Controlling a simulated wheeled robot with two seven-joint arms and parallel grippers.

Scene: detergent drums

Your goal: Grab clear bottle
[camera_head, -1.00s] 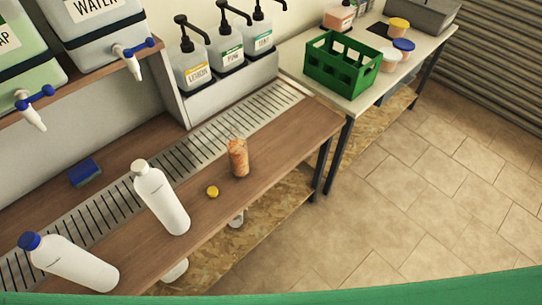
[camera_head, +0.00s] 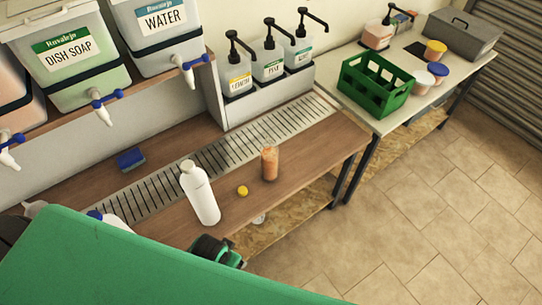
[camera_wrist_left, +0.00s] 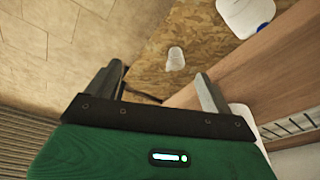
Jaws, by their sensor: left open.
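A small clear bottle (camera_wrist_left: 175,58) shows in the left wrist view, on the chipboard shelf below the bench. In the head view a small pale piece (camera_head: 259,218) under the bench edge may be the same bottle. My left gripper (camera_wrist_left: 160,86) is open and empty in the wrist view; the clear bottle is beyond its fingertips, apart from them. In the head view my green arm crosses the lower left, with the dark wrist part near the bench's front edge; its fingers are hidden there. My right gripper is not in view.
On the bench (camera_head: 120,195) stand a white bottle (camera_head: 200,195) and an orange-filled container (camera_head: 269,163), with a yellow cap (camera_head: 242,190) between them. My arm partly hides another white bottle (camera_head: 112,222). A green crate (camera_head: 376,86) stands on the far table.

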